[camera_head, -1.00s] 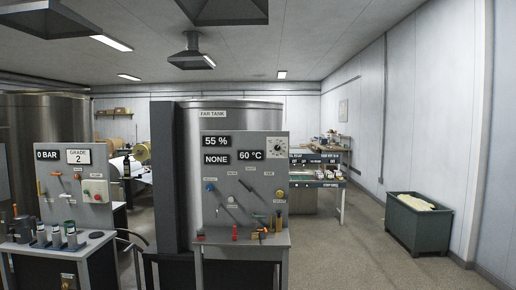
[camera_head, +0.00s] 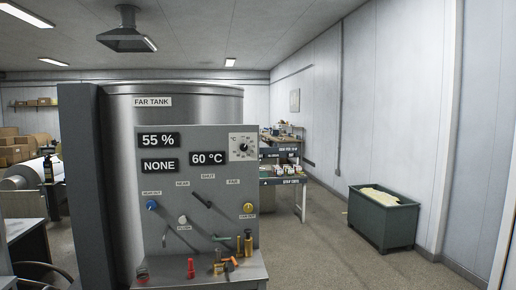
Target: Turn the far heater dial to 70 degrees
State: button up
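The heater dial (camera_head: 243,147) is a dark round knob on a white square scale plate marked °C, at the upper right of a grey control panel (camera_head: 150,220). Its exact setting is too small to read. A display beside it reads 60 °C (camera_head: 208,158). The panel stands in front of a steel tank labelled FAR TANK (camera_head: 152,101). Other displays read 55 % (camera_head: 158,140) and NONE (camera_head: 159,166). My gripper is not in view.
Below the dial are a blue knob (camera_head: 151,205), a yellow knob (camera_head: 248,207) and several levers. A shelf with red and brass fittings juts from the panel's foot. A green-grey bin (camera_head: 383,222) stands right; floor between is clear.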

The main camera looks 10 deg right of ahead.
aim_at(243, 147)
jog(key=u, duration=0.55)
jog(key=i, duration=1.5)
jog(key=u, duration=0.45)
